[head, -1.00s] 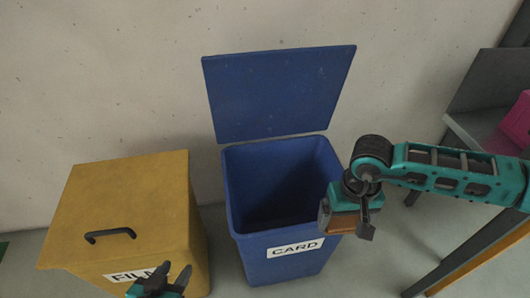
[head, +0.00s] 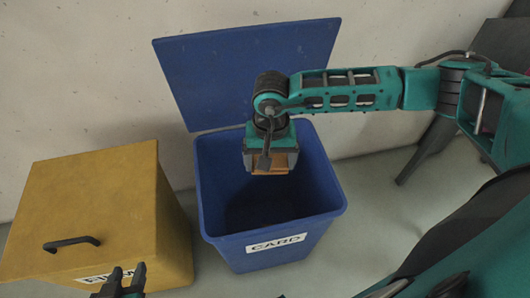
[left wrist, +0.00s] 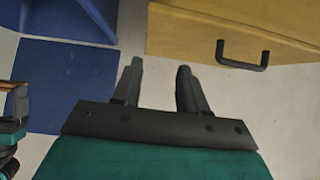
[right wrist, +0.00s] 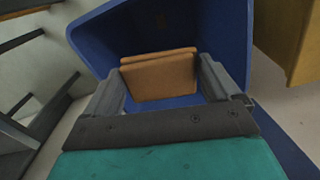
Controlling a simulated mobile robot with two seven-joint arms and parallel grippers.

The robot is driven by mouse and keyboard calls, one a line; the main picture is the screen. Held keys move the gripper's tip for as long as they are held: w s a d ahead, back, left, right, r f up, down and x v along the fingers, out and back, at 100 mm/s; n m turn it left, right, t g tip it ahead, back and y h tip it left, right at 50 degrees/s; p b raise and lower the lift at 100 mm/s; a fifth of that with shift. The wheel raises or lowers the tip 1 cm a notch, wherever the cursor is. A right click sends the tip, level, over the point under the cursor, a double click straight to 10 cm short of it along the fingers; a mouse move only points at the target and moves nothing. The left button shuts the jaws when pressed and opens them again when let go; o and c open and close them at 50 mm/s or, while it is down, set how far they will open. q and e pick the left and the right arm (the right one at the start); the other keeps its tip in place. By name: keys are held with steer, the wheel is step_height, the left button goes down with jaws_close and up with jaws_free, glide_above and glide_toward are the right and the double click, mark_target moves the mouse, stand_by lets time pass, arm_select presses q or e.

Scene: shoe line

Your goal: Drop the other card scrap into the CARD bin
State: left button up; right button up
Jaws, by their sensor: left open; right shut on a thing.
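The blue CARD bin (head: 215,190) stands against the wall with its lid (head: 245,75) raised behind it and its mouth open. My right gripper (head: 270,168) is above the bin's mouth, toward its back. It is shut on a brown card scrap (head: 268,172). In the right wrist view the card scrap (right wrist: 158,78) spans between the two fingers, with the blue bin wall around it. My left gripper (head: 122,278) is low in front of the yellow bin, open and empty; its parted fingers show in the left wrist view (left wrist: 155,82). The bin's floor is dark.
The yellow FILM bin (head: 100,200), lid closed with a black handle (head: 72,243), stands left of the blue bin. A dark table leg (head: 425,150) stands at the right, behind my right arm. Bare floor (head: 375,230) shows right of the blue bin.

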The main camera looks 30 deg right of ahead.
steer(key=w+m, duration=0.1)
steer(key=m, duration=0.1)
steer(key=w+f+m+b, duration=0.1)
steer(key=m, duration=0.2)
steer(key=w+f+m, duration=0.1)
steer(key=m, duration=0.1)
steer(key=shift+d+f+m+b, duration=0.1)
steer(key=shift+m+b, duration=0.3)
arm_select(q)
step_height(320, 180, down, 11)
steer(key=w+d+b, duration=0.1)
steer(key=d+b, duration=0.1)
steer(key=b, duration=1)
steer(key=shift+w+d+h+b, duration=0.3)
steer(key=shift+d, duration=0.1)
arm_select(e)
steer(key=w+d+f+m, duration=0.2)
steer(key=f+m, duration=0.5)
steer(key=m, duration=0.9)
steer(key=w+d+f+m, duration=0.1)
steer(key=w+f+m, duration=0.2)
steer(key=f+m, duration=0.4)
steer(key=m, duration=0.9)
steer(key=shift+d+f+m, duration=0.2)
steer(key=shift+d+m, duration=0.1)
steer(key=shift+d, duration=0.05)
arm_select(q)
steer(key=shift+r, duration=0.15)
arm_select(e)
steer(key=shift+w, duration=0.1)
